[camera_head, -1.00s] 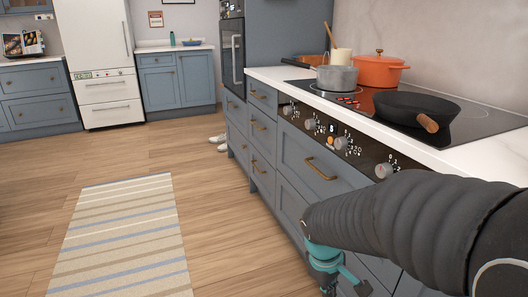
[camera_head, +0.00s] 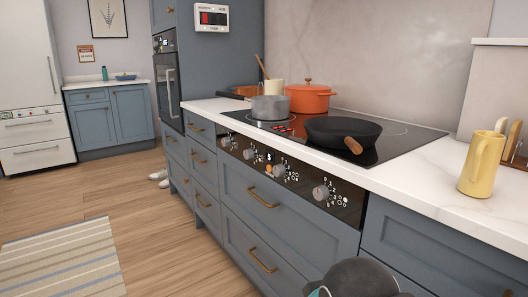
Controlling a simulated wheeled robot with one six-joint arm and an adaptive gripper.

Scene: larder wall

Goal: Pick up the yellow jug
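The yellow jug (camera_head: 481,166) stands upright on the white counter at the right, to the right of the hob. Its handle is on the upper right side. Nothing touches it. Only a dark part of my arm and a sliver of teal show at the bottom edge. My gripper's fingers are out of the frame, below and to the left of the jug.
A black frying pan (camera_head: 343,133), a grey saucepan (camera_head: 270,108) and an orange pot (camera_head: 309,99) stand on the hob (camera_head: 400,142). A toast rack or similar wooden item (camera_head: 512,143) is behind the jug. The white counter (camera_head: 420,188) in front of the jug is clear.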

